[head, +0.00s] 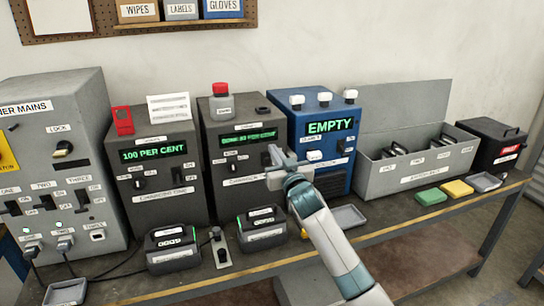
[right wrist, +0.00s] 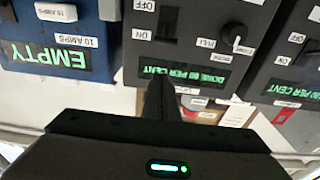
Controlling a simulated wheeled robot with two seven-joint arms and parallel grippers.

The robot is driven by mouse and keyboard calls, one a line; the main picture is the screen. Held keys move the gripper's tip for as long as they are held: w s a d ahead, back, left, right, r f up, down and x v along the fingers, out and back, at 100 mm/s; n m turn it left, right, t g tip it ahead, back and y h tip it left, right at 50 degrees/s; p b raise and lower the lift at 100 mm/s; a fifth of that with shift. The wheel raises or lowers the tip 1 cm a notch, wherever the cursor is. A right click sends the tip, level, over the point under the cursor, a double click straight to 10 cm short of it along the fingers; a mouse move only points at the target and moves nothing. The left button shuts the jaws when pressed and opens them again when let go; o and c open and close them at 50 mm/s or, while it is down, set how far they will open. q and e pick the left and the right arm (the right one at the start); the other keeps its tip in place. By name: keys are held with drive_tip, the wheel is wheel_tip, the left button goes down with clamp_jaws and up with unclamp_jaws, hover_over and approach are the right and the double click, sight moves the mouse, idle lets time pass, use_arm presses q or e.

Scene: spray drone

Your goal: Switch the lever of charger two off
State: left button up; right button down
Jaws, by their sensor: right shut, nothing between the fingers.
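Charger two (head: 225,165) is the dark grey box in the middle of the bench, with a green display that reads DONE 80 PER CENT. Its lever (right wrist: 168,28) shows upside down in the right wrist view, between an OFF and an ON label; which way it is set is hard to tell. My right gripper (head: 275,168) is in front of the charger's right side and partly hides the lever in the head view. Its fingers are shut and empty, pointing at the charger's face in the right wrist view (right wrist: 160,98). My left gripper is not in view.
Charger one (head: 155,170) stands to the left, reading 100 PER CENT. A blue box (head: 338,165) reading EMPTY stands close on the right. Battery packs (head: 173,250) and a small switch (head: 221,252) are in front. A grey bin (head: 420,170) is farther right.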

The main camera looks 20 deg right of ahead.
drive_tip(key=w, duration=0.2)
drive_tip(key=w+p, duration=0.1)
drive_tip(key=shift+w+r, duration=0.2)
drive_tip(key=shift+r, duration=0.05)
drive_tip(key=f, duration=0.2)
drive_tip(key=s+f+p, duration=0.1)
drive_tip(key=f, duration=0.1)
drive_tip(key=shift+f, duration=0.1)
drive_tip(key=shift+f+b, duration=0.15)
drive_tip(key=shift+b, duration=0.65)
